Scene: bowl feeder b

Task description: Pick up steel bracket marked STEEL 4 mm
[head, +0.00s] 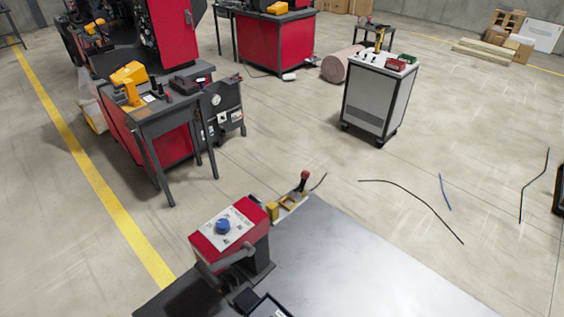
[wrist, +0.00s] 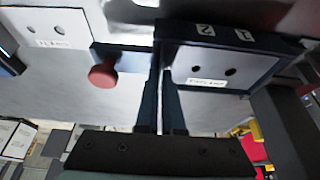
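In the wrist view, a pale plate with two dark holes and a small label (wrist: 207,68) is at the right, against a dark frame with upside-down figures 1 and 2. A second pale plate with holes and a label (wrist: 62,28) is at the upper left. Neither label is clear enough for me to tell which is STEEL 4 mm. My gripper (wrist: 159,72) has its dark fingers close together, just left of the right-hand plate. A narrow gap shows between them; whether anything is held there is unclear. The head view shows neither gripper nor a clear bracket.
In the wrist view, a red knob (wrist: 103,75) on a dark bar is left of the fingers. In the head view, a red machine with a blue knob (head: 223,227) stands at a grey table (head: 360,275). A white cabinet (head: 374,97) and loose cables are on open floor beyond.

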